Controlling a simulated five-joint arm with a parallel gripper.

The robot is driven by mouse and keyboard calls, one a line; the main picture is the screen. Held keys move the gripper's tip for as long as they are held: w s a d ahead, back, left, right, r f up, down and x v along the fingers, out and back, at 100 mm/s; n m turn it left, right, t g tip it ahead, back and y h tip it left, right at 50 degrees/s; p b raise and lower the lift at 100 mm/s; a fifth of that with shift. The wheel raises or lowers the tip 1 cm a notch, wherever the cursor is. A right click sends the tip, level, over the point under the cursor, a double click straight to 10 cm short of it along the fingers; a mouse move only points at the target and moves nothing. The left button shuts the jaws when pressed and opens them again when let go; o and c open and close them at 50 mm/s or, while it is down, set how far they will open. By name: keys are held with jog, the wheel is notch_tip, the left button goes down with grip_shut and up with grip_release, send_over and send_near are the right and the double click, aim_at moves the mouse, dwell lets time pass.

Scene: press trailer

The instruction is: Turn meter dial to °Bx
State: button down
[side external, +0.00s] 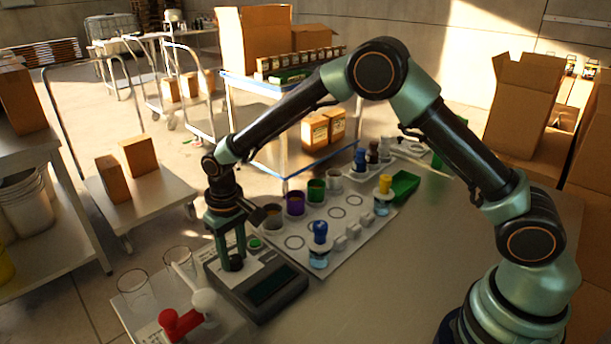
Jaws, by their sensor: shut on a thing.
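The meter (276,292) is a dark grey box with a dark display, on the near left part of the work table. Its black dial (235,264) is on the meter's left part. My gripper (232,257) points down over the meter, with its two green fingers around the dial. It is shut on the dial.
A red-handled tool (180,325) and clear glasses (137,288) are close by at the left. The table's front right is clear.

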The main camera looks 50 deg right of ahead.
aim_at(239, 259)
jog(key=m, duration=0.5)
jog(key=shift+d, duration=0.25)
jog(key=m, duration=0.5)
jog(key=shift+m, duration=0.3)
jog(key=shift+c, duration=2.3)
grip_release()
jog(key=shift+a, duration=0.1)
notch_tip(239, 259, up, 12)
jog(key=shift+s, duration=0.35)
jog(key=shift+r, duration=0.1)
